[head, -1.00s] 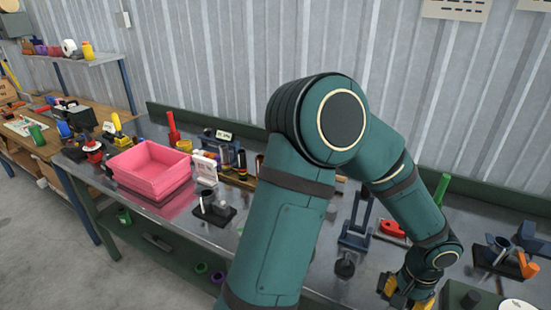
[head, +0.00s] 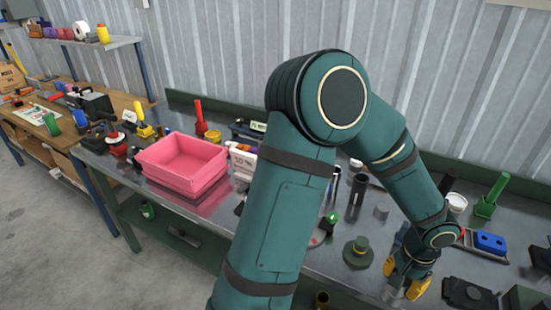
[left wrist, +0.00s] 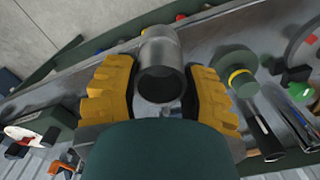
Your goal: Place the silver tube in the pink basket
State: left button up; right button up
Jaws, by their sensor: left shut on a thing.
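The pink basket (head: 183,163) stands on the left part of the metal workbench, and its visible inside looks empty. My left gripper (head: 408,277) is low over the front right part of the bench, well to the right of the basket. In the left wrist view its yellow fingers (left wrist: 158,88) are shut on the silver tube (left wrist: 161,48), one on each side. The tube's open end faces the camera. In the head view the tube is mostly hidden by the gripper. My right gripper is not in view.
A dark green round piece (head: 358,252) stands left of the gripper, with a black cylinder (head: 357,190) behind it. A blue block (head: 490,243) and a green holder (head: 490,200) are to the right. My own arm hides the bench's middle.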

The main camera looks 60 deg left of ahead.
aim_at(187, 173)
jog(key=k+j, duration=0.15)
jog(key=j, duration=0.25)
jog(key=k+j, duration=0.15)
jog(key=j, duration=0.2)
jog(key=k+j, duration=0.15)
jog(key=j, duration=0.25)
jog(key=k+j, duration=0.15)
jog(key=j, duration=0.25)
jog(key=k+j, duration=0.15)
jog(key=j, duration=0.2)
jog(key=k+j, duration=0.15)
jog(key=j, duration=0.25)
